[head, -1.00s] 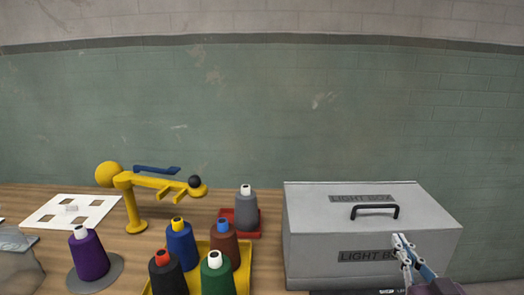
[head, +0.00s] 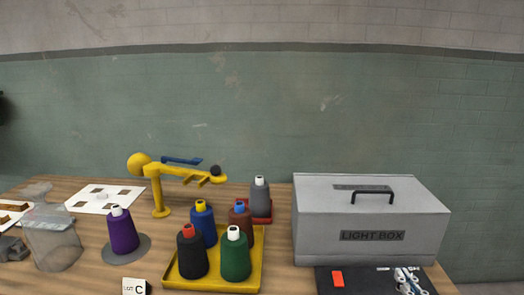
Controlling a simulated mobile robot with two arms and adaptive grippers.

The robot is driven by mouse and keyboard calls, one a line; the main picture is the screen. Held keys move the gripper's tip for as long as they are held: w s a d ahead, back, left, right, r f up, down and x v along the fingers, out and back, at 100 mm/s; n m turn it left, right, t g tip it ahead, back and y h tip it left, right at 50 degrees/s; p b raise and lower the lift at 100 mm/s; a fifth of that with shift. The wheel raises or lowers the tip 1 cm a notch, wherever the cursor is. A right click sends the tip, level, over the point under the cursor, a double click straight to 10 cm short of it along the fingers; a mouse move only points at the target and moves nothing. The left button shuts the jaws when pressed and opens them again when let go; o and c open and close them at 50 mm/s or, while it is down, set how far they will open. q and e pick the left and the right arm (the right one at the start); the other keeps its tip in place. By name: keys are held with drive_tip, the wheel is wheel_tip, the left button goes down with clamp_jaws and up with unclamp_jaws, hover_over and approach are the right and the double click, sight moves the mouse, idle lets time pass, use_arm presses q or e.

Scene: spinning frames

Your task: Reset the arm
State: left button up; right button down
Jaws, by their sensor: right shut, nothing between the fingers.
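My right gripper (head: 409,281) shows at the bottom right, in front of the light box. Its slim fingers are together with nothing between them, over a black panel (head: 365,284). My left gripper is out of view.
The grey light box (head: 325,225) fills the right of the table (head: 90,222). A yellow tray (head: 215,286) holds several thread cones. A purple cone (head: 122,232) stands on a grey disc; a grey cone (head: 260,195) stands on a red tray. A clear bag (head: 52,245) sits left.

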drive_tip(key=s+a+f+n+g, duration=0.1)
drive_tip(key=s+a+f+g, duration=0.25)
drive_tip(key=s+f, duration=0.4)
drive_tip(key=s+a+f+g, duration=0.2)
drive_tip(key=s+f+g, duration=0.2)
drive_tip(key=f, duration=0.7)
drive_tip(key=s+a+f+n+g+y, duration=0.1)
drive_tip(key=s+a+f+g, duration=0.1)
drive_tip(key=s+f+g, duration=0.3)
drive_tip(key=s+a+f, duration=0.2)
drive_tip(key=s, duration=0.6)
wheel_tip(320, 180, down, 26)
drive_tip(key=s+g, duration=0.2)
drive_tip(key=s+d+f+g, duration=0.1)
drive_tip(key=s+d+f, duration=0.1)
drive_tip(key=s+f, duration=1.5)
drive_tip(key=shift+s+d+n, duration=0.25)
drive_tip(key=shift+n, duration=0.15)
